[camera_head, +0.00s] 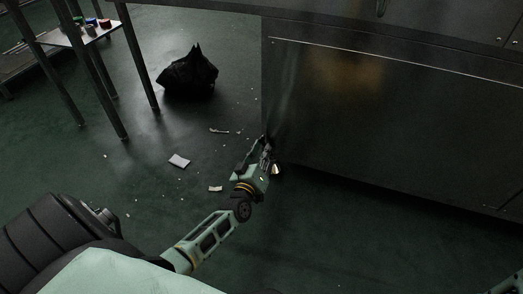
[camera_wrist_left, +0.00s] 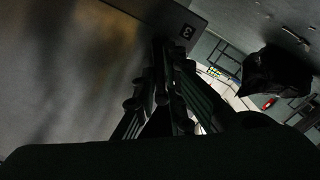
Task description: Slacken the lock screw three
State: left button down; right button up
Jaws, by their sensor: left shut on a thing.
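My left gripper (camera_head: 267,146) reaches low to the left front edge of a large dark metal cabinet (camera_head: 390,110). In the left wrist view its fingers (camera_wrist_left: 165,60) are close together at the cabinet's edge, just below a small label with a 3 (camera_wrist_left: 187,31). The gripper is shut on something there. The lock screw itself cannot be made out; the fingers and the dark hide it. My right gripper is not in view; only a bit of pale green arm shows at the bottom right corner of the head view.
A black bag (camera_head: 188,74) lies on the dark green floor. Scraps of paper (camera_head: 179,161) and small debris lie left of my arm. A small table (camera_head: 75,36) with several coloured items stands at the upper left. The floor between is mostly free.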

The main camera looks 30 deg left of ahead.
pick_arm(q)
jog(key=n, duration=0.2)
jog(key=d+n, duration=0.1)
jog(key=r+n+p, duration=0.1)
jog(key=n, duration=0.1)
jog(key=shift+w+d+r+n, duration=0.1)
jog(key=shift+w+d+n, duration=0.05)
jog(key=shift+d+n, duration=0.2)
jog(key=n, duration=0.3)
jog(key=shift+d+r, duration=0.15)
jog(key=shift+r, duration=0.25)
jog(key=shift+r+n, duration=0.3)
jog(key=shift+n, duration=0.85)
jog(key=shift+r, duration=0.1)
jog(key=c, duration=1.8)
grip_release()
jog(key=shift+c, duration=0.2)
jog(key=shift+a, duration=0.2)
